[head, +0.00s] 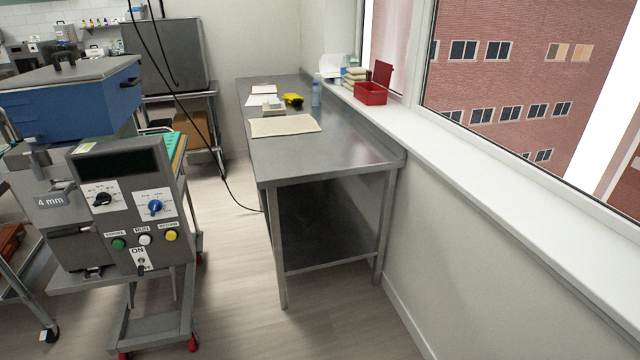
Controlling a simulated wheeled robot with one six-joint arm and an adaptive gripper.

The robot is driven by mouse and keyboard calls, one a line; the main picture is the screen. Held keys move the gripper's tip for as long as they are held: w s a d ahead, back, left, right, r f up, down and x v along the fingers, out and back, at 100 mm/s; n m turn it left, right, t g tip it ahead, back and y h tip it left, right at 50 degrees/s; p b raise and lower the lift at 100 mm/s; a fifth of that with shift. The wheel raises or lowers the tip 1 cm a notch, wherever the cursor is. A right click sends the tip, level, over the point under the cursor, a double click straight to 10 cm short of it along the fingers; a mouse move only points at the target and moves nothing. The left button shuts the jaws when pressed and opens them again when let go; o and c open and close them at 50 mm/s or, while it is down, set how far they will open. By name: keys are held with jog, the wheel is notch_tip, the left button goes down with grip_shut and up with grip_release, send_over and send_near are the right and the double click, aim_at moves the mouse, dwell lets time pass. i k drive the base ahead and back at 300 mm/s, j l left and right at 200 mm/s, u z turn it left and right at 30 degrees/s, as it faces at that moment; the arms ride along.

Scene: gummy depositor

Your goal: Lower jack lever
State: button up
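No jack lever can be made out in the head view. The depositor machine stands at the left, with a blue hopper (75,98) under a grey lid and a grey control box (128,205) in front. The box has a black knob (102,199), a blue knob (155,208), green, white and yellow buttons and a small toggle switch (141,265) marked ON. A plate marked 4 mm (50,201) is on the machine's left part. My gripper is not in view.
A steel table (340,150) stands along the window wall, holding papers, a yellow item (292,99) and a bottle (316,94). A red box (370,93) sits on the sill. Red-wheeled cart legs (160,325) stand below the machine. Floor (235,270) between machine and table is clear; a black cable hangs there.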

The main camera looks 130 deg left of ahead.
aim_at(77, 230)
jog(key=u, duration=5.3)
jog(key=k+l+u, duration=0.1)
jog(key=k, duration=0.5)
